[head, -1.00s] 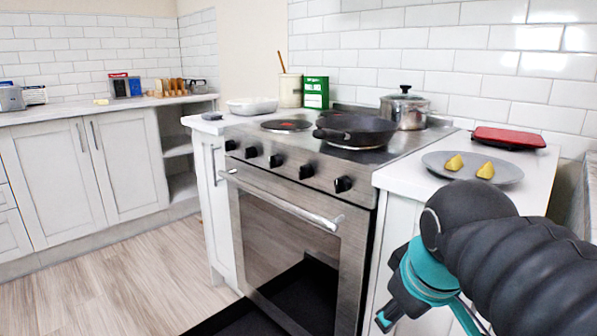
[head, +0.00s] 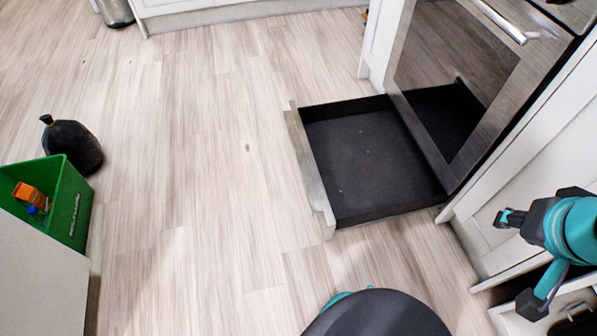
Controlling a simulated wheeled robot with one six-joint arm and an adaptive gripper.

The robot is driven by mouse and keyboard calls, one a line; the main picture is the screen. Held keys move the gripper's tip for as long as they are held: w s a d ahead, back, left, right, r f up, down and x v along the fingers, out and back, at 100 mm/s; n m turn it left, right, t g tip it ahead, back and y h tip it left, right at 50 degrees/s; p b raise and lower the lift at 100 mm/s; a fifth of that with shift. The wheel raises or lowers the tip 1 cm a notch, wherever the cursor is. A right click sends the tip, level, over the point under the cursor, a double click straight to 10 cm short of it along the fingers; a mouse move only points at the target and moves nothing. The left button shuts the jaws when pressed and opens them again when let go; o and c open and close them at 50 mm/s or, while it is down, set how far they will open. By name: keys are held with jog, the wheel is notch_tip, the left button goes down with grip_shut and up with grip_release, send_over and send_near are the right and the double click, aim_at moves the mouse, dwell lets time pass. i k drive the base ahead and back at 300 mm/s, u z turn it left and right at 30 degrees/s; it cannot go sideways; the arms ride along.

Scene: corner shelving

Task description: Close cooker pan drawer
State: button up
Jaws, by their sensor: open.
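The cooker pan drawer (head: 365,165) is pulled out from under the cooker, low over the wooden floor. Its inside is black and looks empty, and its pale metal front panel (head: 308,170) faces left. The cooker's oven door (head: 455,75), with dark glass and a metal handle, is shut above the drawer. My gripper (head: 516,260) is at the right edge of the head view. It is open and empty, its black fingers spread apart, in front of the white cabinet and to the right of the drawer, apart from it.
White cabinet fronts (head: 548,150) stand right of the cooker. A green box (head: 72,205) with an orange item (head: 30,196) and a black bag (head: 74,147) are at the left. A metal bin (head: 115,10) is at the top left. The floor left of the drawer is clear.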

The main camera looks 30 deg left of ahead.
aim_at(359, 163)
jog(key=k, duration=0.95)
jog(key=u, duration=1.1)
jog(key=i, duration=1.25)
jog(key=u, duration=1.55)
jog(key=k, duration=0.6)
jog(key=z, duration=1.2)
jog(key=i, duration=0.5)
jog(key=u, duration=0.05)
